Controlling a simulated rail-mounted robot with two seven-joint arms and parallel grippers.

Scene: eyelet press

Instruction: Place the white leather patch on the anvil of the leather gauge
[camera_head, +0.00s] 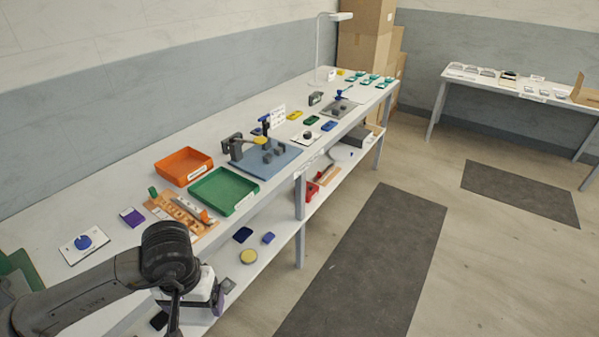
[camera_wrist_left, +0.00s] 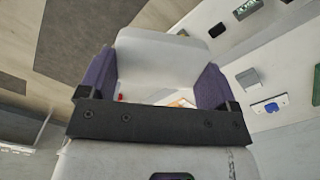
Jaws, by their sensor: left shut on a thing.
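My left gripper (camera_head: 218,299) is at the near end of the bench in the head view, low in the picture. In the left wrist view its two purple fingers (camera_wrist_left: 154,80) stand apart on either side of the white leather patch (camera_wrist_left: 160,52) and are shut on it. The patch is hard to make out in the head view. A small dark device with a pale face (camera_head: 315,98), far up the bench from my gripper, may be the leather gauge; its anvil is too small to make out. My right gripper is not in view.
An orange tray (camera_head: 183,166), a green tray (camera_head: 223,191) and a wooden tool rack (camera_head: 182,211) stand beyond my left gripper. A grey press (camera_head: 236,147) stands on a blue mat (camera_head: 285,161). A blue-topped device (camera_head: 340,96) stands farther along. A lower shelf (camera_head: 262,252) holds loose items.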

